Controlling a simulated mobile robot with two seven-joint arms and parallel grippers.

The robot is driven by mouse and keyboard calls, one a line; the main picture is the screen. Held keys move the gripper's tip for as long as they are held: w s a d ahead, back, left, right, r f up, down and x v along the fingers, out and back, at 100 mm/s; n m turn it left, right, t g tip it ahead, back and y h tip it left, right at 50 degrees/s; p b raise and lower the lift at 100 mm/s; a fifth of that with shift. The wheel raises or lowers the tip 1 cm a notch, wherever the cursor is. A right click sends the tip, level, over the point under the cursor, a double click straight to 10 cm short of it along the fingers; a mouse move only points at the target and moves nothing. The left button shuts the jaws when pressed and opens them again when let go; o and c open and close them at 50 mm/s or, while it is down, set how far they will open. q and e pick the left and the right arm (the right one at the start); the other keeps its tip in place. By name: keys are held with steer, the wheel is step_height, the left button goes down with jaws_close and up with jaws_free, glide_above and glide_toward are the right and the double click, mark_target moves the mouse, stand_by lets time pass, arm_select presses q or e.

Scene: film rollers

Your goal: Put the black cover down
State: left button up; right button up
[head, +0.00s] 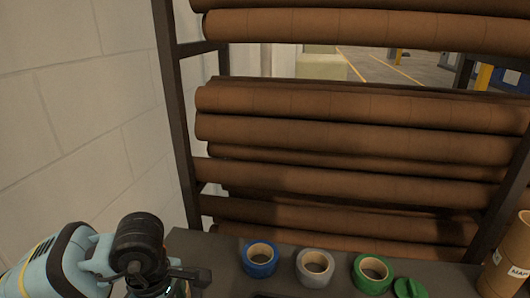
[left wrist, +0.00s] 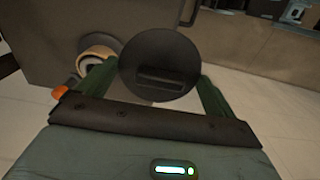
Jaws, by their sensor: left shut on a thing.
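The black cover (left wrist: 159,62) is a round disc with a raised bar across its face, in the left wrist view. My left gripper (left wrist: 157,85) is shut on it, with a green finger at each side of the disc. Light floor shows below and beside the cover. In the head view my left arm comes in at the lower left, beside the dark table (head: 228,262). The cover cannot be made out there. My right gripper is in neither view.
Blue (head: 260,260), grey (head: 315,268) and green (head: 372,274) tape rolls stand on the table, with a green piece (head: 410,288) beside them. A brown labelled cylinder (head: 508,262) is at right. A rack of brown rolls (head: 350,145) stands behind; a pale wall (head: 75,120) is left.

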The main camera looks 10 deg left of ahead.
arm_select(q)
steer(key=m, duration=0.2)
steer(key=w+m, duration=0.1)
steer(key=m, duration=0.5)
steer(key=shift+w+d+r+m, duration=0.1)
steer(key=shift+w+d+m, duration=0.05)
steer(key=shift+w+m, duration=0.25)
steer(key=m, duration=0.2)
steer(key=w+m, duration=0.1)
steer(key=m, duration=0.5)
steer(key=shift+w+d+r, duration=0.1)
steer(key=shift+w, duration=0.2)
steer(key=shift+d, duration=0.1)
